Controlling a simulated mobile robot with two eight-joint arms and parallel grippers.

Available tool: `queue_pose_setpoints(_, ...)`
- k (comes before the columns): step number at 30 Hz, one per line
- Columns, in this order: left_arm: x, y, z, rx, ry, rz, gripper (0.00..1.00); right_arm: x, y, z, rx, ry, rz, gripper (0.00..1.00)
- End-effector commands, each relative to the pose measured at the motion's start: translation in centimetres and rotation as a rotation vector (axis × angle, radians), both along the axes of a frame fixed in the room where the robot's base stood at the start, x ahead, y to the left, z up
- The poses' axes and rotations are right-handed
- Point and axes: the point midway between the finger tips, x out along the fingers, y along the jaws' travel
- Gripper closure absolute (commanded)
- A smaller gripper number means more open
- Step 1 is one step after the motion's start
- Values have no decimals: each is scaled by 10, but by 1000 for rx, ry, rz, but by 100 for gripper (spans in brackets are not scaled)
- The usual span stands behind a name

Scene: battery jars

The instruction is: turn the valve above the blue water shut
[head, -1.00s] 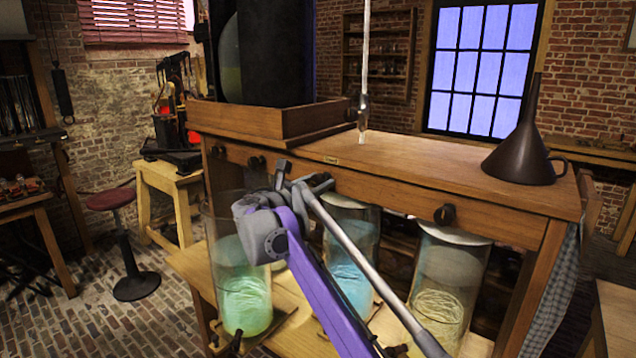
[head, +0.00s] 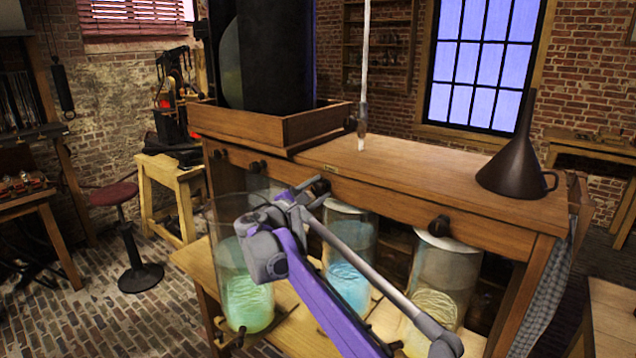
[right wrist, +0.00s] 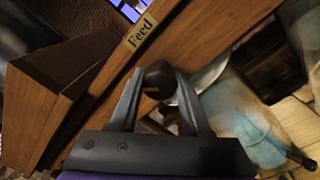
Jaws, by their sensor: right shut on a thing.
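The valve above the blue water is a dark round knob (head: 319,186) on the front board of the wooden bench. In the right wrist view the knob (right wrist: 158,75) sits between my two grey fingers, with a small pale mark on it. My right gripper (head: 308,192) is shut on this knob; it also shows in the right wrist view (right wrist: 160,86). The jar of blue water (head: 348,285) stands below, partly hidden by my arm. It also shows at the right of the wrist view (right wrist: 240,120). My left gripper is not in view.
A jar of green water (head: 246,295) stands to the left and a jar of pale yellow water (head: 433,285) to the right. Other dark knobs (head: 439,226) line the board. A dark funnel (head: 515,168) stands on the bench top (head: 420,175).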

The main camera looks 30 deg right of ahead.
Motion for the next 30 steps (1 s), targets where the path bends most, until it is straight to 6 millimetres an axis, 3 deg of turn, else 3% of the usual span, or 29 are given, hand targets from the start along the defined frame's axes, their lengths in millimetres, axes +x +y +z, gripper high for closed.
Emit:
queue_pose_setpoints(18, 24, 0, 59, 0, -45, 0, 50, 2, 0, 6, 213, -524, 1, 100)
queue_pose_setpoints(30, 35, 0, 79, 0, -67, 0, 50, 1, 0, 4, 295, -722, 1, 100)
